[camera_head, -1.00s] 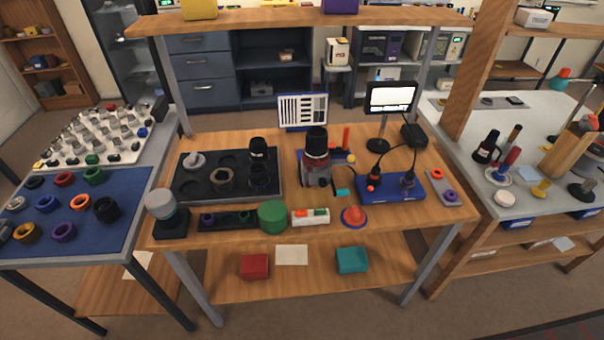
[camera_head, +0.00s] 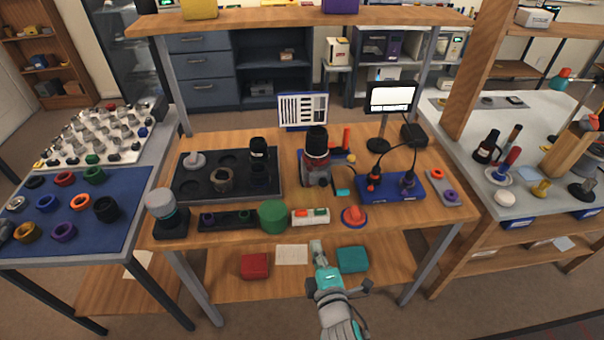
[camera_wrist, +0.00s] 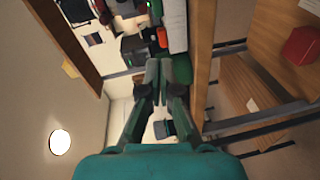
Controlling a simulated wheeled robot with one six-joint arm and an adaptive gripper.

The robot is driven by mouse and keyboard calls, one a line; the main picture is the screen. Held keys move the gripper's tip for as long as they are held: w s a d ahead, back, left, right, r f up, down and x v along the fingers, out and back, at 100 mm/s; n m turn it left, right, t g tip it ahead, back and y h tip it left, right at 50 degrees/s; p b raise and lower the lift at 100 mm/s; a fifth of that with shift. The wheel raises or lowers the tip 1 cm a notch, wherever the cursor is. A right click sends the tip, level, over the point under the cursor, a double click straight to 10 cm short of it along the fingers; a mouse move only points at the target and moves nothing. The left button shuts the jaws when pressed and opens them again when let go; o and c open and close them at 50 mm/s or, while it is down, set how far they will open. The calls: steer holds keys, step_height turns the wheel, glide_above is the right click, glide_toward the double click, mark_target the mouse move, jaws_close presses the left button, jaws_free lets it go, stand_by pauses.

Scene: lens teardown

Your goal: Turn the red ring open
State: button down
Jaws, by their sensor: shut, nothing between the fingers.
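A black lens (camera_head: 317,138) stands upright in a grey holder (camera_head: 317,177) at the middle of the wooden bench. A dark red ring (camera_head: 316,158) seems to go around its lower part; its details are too small to tell. My gripper (camera_head: 317,246) is in front of the bench's front edge, below and well apart from the lens. It also shows in the wrist view (camera_wrist: 158,64), with its fingers together and nothing between them. I cannot make out the red ring in the wrist view.
Near the bench's front edge are a green cylinder (camera_head: 273,216), a white block (camera_head: 310,216) and an orange-red cone (camera_head: 354,216). A blue box (camera_head: 390,187) with cables stands right of the lens. Red (camera_head: 255,266) and teal (camera_head: 352,259) bins are on the lower shelf. An upper shelf (camera_head: 270,22) spans the back.

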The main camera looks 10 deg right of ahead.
steer(key=w+a+r+n, duration=0.3)
steer(key=w+a+r, duration=0.2)
steer(key=w+r, duration=0.3)
steer(key=shift+w+t, duration=0.3)
steer(key=shift+w, duration=0.65)
steer(key=w+d, duration=0.3)
steer(key=w, duration=0.5)
steer(key=shift+w+d, duration=0.2)
steer(key=shift+w, duration=0.2)
